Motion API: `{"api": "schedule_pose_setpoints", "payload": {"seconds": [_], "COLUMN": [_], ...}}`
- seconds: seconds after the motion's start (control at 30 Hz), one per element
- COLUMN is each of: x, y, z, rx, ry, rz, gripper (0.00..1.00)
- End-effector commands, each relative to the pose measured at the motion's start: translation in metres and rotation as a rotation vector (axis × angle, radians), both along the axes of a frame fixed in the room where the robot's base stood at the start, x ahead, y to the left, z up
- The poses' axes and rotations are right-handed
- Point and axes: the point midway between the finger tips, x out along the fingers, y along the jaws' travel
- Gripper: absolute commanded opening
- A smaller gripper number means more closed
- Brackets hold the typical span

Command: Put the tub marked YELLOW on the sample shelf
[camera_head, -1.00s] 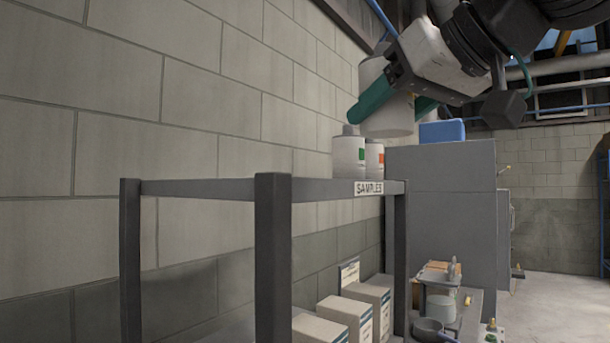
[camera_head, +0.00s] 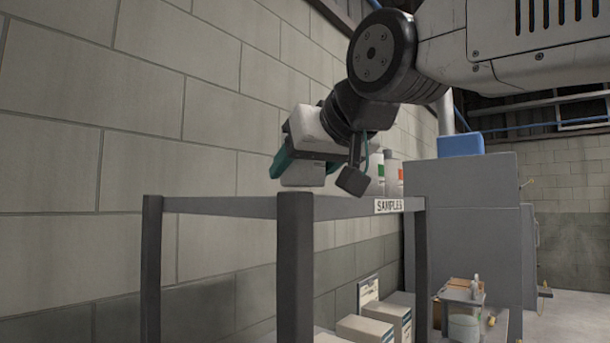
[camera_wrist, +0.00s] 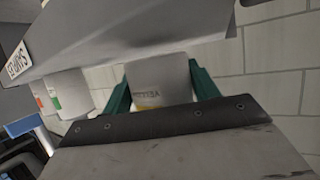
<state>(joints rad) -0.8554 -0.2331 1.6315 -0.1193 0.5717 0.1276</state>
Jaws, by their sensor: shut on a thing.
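My gripper (camera_head: 292,165) is shut on a white tub (camera_head: 303,176) over the left part of the sample shelf (camera_head: 235,207). In the wrist view the tub (camera_wrist: 158,78) sits between the two green fingers (camera_wrist: 160,70); its label has a yellow band and upside-down lettering that seems to read YELLOW. The tub looks upright, its base close to the shelf top; I cannot tell whether they touch. My wrist hides part of it in the head view. The shelf's front edge carries a SAMPLES sign (camera_head: 389,206).
A green-marked tub (camera_head: 377,174) and an orange-marked tub (camera_head: 394,178) stand at the shelf's right end, behind my wrist. A block wall (camera_head: 150,110) runs behind the shelf. A grey cabinet (camera_head: 462,220) with a blue box (camera_head: 460,144) stands to the right. Boxes (camera_head: 365,328) sit below.

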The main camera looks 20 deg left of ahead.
Motion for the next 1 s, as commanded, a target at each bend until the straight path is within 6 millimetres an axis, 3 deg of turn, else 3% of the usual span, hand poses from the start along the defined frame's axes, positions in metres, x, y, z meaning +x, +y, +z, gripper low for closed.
{"api": "schedule_pose_setpoints", "payload": {"seconds": [0.1,0.43,0.47,0.5,0.53,0.87,1.0], "x": [0.000,0.000,0.000,0.000,0.000,0.000,-0.012], "y": [-0.001,-0.001,0.000,0.000,0.000,-0.001,-0.012], "z": [-0.011,-0.014,-0.015,-0.015,-0.015,-0.012,-0.004], "rx": [0.002,0.003,0.002,0.002,0.002,0.002,0.005], "ry": [-0.002,-0.003,-0.002,-0.002,-0.002,-0.002,-0.004], "rz": [0.000,0.000,0.000,0.000,0.000,0.000,0.001], "gripper": [0.45,0.45,0.65,0.76,0.81,0.81,0.81]}}
